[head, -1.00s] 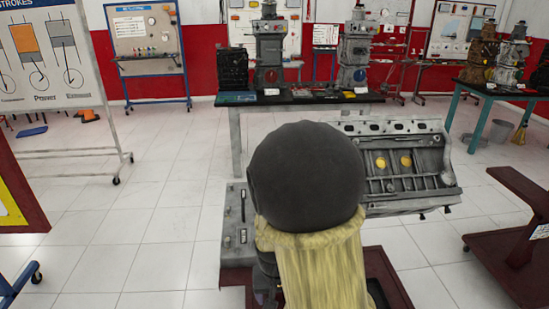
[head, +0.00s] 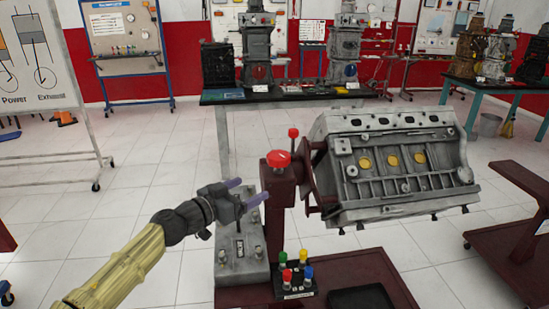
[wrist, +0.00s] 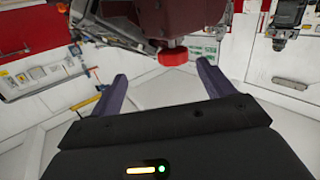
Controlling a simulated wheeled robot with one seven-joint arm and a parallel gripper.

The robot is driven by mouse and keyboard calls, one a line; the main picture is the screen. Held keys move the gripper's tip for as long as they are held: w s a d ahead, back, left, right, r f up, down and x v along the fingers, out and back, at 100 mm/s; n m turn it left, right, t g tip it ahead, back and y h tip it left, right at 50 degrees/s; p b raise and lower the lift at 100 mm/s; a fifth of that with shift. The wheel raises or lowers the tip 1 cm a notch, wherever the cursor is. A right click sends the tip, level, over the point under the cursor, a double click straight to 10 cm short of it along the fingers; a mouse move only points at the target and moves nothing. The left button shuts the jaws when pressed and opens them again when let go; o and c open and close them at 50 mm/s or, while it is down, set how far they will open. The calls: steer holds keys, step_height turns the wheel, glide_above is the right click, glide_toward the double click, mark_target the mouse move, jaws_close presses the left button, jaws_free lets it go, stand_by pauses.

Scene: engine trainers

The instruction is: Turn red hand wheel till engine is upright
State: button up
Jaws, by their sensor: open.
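The red hand wheel (head: 278,159) sits on top of the dark red stand post (head: 279,190); in the wrist view a red round part (wrist: 173,57), which looks like it, shows just beyond the fingertips. The grey engine block (head: 395,172) is mounted to the right of the post and looks tilted, its face with yellow discs turned toward me. My gripper (head: 247,191) is open and empty, just left of the post and a little lower than the wheel. Its purple fingers point toward the post and appear apart from the wheel. Both fingers also show in the wrist view (wrist: 162,70).
A second red knob (head: 293,132) rises behind the wheel. A grey control box (head: 241,262) stands below my gripper. A rack with coloured knobs (head: 294,276) and a black tray (head: 361,299) lie on the stand base. A bench (head: 292,98) stands behind.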

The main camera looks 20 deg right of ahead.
mark_target(279, 157)
steer(key=a+r, duration=0.1)
steer(key=a+r+t, duration=0.1)
steer(key=shift+w+a+r+h, duration=0.25)
steer(key=shift+w+a+h, duration=0.05)
steer(key=shift+w+a, duration=0.1)
steer(key=shift+d, duration=0.1)
steer(key=x, duration=1.7)
steer(key=shift+w+d+r+p, duration=0.1)
steer(key=shift+w+p, duration=0.05)
steer(key=shift+p, duration=0.2)
steer(key=c, duration=1)
steer(key=shift+t, duration=0.3)
